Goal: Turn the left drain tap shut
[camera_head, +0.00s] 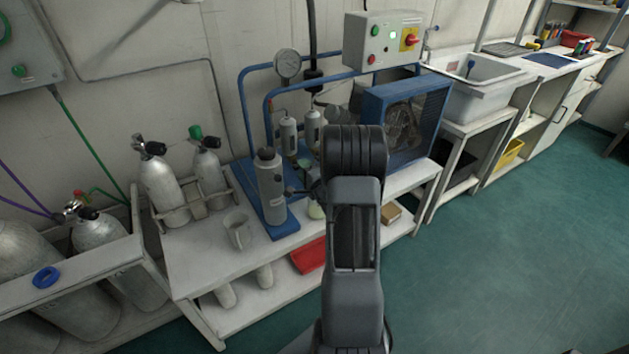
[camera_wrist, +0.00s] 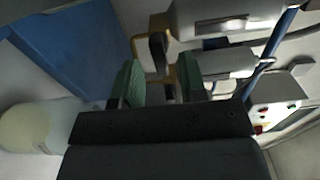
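In the wrist view the scene is turned sideways. Two grey filter cylinders reach in from the right: the upper one (camera_wrist: 225,14), which is the left one in the room, and the lower one (camera_wrist: 215,62). The left drain tap (camera_wrist: 157,45), brass with a dark lever, is at the upper cylinder's end. My gripper (camera_wrist: 157,68) is open, with green fingers on either side of the lever's end; I cannot tell whether they touch it. Brass of the other tap (camera_wrist: 171,78) shows near the right finger. In the head view my arm hides the gripper and taps; the left cylinder (camera_head: 289,136) shows beside it.
A blue framed fan unit (camera_head: 432,118) is close on the right, below a control box (camera_head: 383,40). A pale bottle (camera_wrist: 25,128) is at the wrist view's lower left.

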